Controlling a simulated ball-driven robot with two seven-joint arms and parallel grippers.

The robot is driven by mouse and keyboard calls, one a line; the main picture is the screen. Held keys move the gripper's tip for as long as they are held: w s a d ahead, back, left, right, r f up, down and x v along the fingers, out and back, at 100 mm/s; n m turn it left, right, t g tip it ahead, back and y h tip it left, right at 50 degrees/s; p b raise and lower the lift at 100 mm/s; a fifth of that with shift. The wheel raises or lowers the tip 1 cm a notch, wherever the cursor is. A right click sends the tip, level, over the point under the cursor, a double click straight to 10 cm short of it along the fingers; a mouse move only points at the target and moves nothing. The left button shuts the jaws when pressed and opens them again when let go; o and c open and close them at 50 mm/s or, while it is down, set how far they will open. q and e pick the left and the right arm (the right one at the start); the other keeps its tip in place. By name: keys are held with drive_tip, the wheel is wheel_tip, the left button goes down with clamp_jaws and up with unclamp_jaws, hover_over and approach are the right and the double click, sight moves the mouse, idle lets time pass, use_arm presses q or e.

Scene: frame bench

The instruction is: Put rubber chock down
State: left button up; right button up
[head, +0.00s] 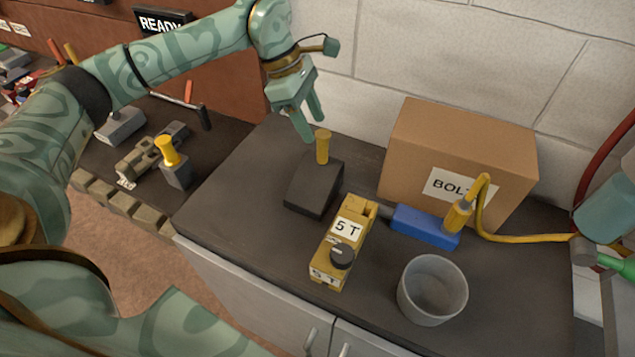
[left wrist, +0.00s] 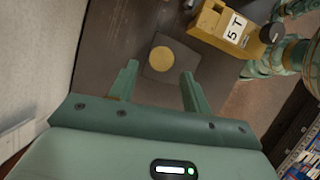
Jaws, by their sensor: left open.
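The rubber chock (head: 305,192) is a dark wedge-shaped block with an upright yellow peg handle (head: 322,146). It rests on the dark bench top, left of the yellow 5 T jack. My left gripper (head: 313,130) is open and empty, just above and behind the handle, apart from it. In the left wrist view, the handle's round yellow top (left wrist: 175,52) shows beyond the open fingers (left wrist: 159,70), with the chock's dark body (left wrist: 163,77) below it. My right gripper does not show.
The yellow jack (head: 331,252) stands right of the chock. A blue block (head: 425,226) with a yellow handle and cable, a cardboard box (head: 455,140) and a grey cup (head: 433,290) lie farther right. A lower surface on the left holds tools and a hammer (head: 190,104).

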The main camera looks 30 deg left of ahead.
sight(318, 133)
use_arm(q)
drive_tip(key=b+x, duration=0.1)
drive_tip(key=x, duration=0.5)
drive_tip(key=shift+w+d+f, duration=0.1)
drive_tip(key=shift+d+f, duration=0.1)
drive_tip(key=shift+f, duration=0.05)
drive_tip(key=shift+r, duration=0.1)
clamp_jaws()
